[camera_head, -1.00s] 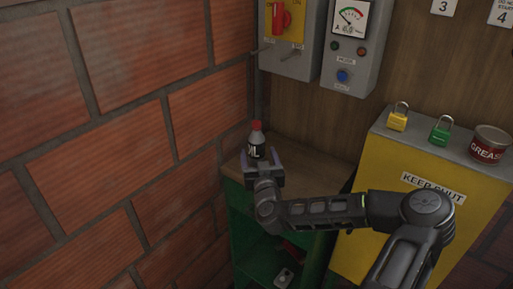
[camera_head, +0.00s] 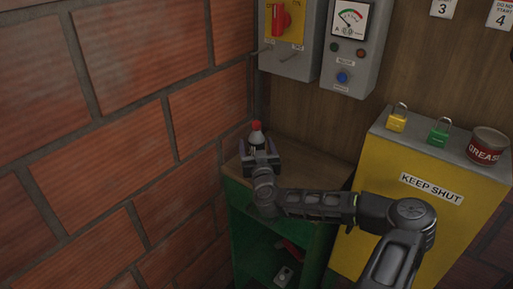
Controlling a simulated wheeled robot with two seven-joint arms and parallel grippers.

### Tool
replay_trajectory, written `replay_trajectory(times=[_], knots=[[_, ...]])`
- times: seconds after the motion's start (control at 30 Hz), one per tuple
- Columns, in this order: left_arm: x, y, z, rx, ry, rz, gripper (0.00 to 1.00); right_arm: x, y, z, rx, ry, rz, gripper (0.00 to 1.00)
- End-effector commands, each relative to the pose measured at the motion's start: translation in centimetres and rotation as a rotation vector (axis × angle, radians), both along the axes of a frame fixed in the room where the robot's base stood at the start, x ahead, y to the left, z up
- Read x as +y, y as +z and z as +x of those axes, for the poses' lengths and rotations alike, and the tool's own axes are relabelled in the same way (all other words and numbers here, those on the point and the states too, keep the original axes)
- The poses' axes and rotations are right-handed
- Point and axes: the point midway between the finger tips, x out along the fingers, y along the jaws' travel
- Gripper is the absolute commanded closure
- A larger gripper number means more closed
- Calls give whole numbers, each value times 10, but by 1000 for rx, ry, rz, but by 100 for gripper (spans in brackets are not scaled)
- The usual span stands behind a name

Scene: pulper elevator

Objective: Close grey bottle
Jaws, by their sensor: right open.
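The grey bottle (camera_head: 257,137) stands upright on the wooden top of a green shelf unit, in the corner by the brick wall. It has a red cap on top and a dark label, and its lower part is hidden by my gripper. My right gripper (camera_head: 260,152) is open, with one finger on each side of the bottle's lower part. I cannot tell whether the fingers touch it. My left gripper is not in view.
The green shelf unit (camera_head: 243,222) holds small red and grey items inside. A yellow cabinet (camera_head: 392,178) labelled "KEEP SHUT" stands to the right, carrying a yellow padlock (camera_head: 397,122), a green padlock (camera_head: 438,136) and a grease tin (camera_head: 487,146). Grey control boxes (camera_head: 347,75) hang above.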

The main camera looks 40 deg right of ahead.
Motion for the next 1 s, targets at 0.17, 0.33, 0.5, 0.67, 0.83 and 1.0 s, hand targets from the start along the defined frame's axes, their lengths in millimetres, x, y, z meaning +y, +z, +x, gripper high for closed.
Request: replay_trajectory(times=[0.17, 0.33, 0.5, 0.67, 0.83, 1.0], knots=[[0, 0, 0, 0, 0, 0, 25, 0, 0, 0, 0, 0, 0, 27], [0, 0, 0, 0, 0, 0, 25, 0, 0, 0, 0, 0, 0, 39], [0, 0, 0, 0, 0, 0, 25, 0, 0, 0, 0, 0, 0, 53], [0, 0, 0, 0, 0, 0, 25, 0, 0, 0, 0, 0, 0, 66], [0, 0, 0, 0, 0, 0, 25, 0, 0, 0, 0, 0, 0, 80], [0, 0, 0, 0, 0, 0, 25, 0, 0, 0, 0, 0, 0, 94]])
